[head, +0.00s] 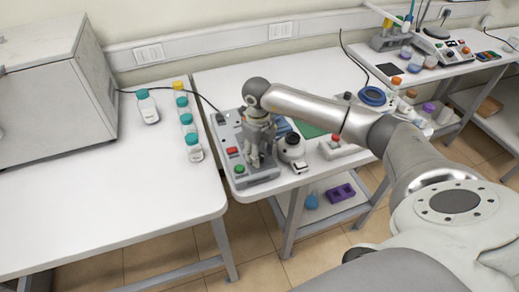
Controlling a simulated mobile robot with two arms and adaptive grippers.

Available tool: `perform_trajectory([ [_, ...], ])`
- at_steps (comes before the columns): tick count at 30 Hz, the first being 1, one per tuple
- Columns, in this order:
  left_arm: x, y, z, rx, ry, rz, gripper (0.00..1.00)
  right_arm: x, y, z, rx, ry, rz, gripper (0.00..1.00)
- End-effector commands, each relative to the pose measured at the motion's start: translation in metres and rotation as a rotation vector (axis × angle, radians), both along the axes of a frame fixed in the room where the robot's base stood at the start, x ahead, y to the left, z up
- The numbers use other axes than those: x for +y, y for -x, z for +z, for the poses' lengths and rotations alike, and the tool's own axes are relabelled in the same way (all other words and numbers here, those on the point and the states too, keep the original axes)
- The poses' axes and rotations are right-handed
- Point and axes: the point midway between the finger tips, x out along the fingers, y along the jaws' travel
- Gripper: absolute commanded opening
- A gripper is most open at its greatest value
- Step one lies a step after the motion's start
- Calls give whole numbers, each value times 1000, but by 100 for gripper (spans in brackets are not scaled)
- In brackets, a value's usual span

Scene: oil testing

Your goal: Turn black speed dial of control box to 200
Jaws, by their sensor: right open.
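The grey control box (262,178) lies on the white table in the middle of the head view. A green button (239,169) and a red switch (231,150) show on its left side. My right gripper (261,163) is over the box, pointing down, with its fingers close to the top surface. It is open. The black speed dial cannot be made out; the gripper covers the middle of the box. I cannot tell whether the fingers touch anything. My left gripper is not in view.
Several bottles with teal and yellow caps (194,150) stand on the left table. A white and black round device (291,148) stands right of the box. A large grey cabinet (55,90) is at the far left. The front of the left table is clear.

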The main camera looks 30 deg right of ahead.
Motion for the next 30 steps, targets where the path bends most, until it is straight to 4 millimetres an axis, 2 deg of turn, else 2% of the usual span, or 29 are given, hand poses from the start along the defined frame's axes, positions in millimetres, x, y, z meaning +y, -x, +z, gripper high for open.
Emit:
perform_trajectory([
  [10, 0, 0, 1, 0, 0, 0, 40, 0, 0, -6, 0, 1, 0, 47],
  [21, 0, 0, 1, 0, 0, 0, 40, 0, 0, -5, -1, 0, 0, 1],
  [30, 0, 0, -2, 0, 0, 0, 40, 0, -1, -6, -2, -1, -39, 1],
])
